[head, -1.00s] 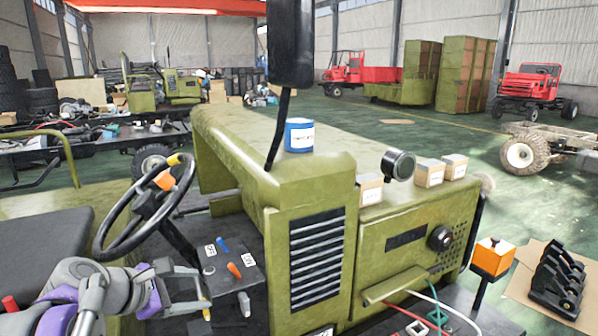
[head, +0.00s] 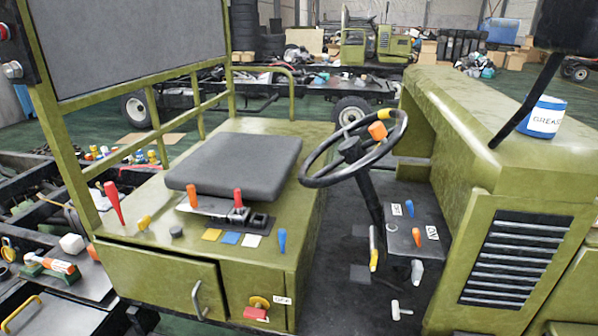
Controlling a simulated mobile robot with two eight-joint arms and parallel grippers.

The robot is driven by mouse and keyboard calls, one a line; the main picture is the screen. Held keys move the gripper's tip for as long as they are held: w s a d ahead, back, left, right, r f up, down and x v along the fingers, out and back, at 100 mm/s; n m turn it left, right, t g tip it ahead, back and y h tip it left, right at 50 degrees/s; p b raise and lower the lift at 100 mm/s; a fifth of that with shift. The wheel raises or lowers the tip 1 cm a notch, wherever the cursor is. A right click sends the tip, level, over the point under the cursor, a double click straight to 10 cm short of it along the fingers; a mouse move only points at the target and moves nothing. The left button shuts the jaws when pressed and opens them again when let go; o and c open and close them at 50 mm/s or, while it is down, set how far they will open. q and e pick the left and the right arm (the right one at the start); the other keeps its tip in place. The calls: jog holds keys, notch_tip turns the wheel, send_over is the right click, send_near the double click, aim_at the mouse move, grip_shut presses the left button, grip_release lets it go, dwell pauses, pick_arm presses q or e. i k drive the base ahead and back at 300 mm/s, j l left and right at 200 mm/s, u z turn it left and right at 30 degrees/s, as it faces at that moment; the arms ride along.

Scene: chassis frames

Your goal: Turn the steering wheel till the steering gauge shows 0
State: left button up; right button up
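The steering wheel (head: 351,149) is black, with a thin tilted rim. It stands right of the grey seat on a dark column. No gripper shows in the head view, and nothing is touching the wheel. I cannot pick out a steering gauge or read any number on one in this view.
The grey seat (head: 235,160) sits on a green box with coloured levers. A small dark lever panel (head: 412,225) stands right of the column. The green hood (head: 490,125) bears a blue grease can (head: 541,117) at right. Dark floor lies between seat box and hood.

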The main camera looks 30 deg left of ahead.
aim_at(353, 151)
jog(key=u, duration=1)
jog(key=k+l+z, duration=0.15)
jog(key=l+z, duration=0.3)
jog(key=k+l+z, duration=0.1)
jog(key=l+z, duration=0.3)
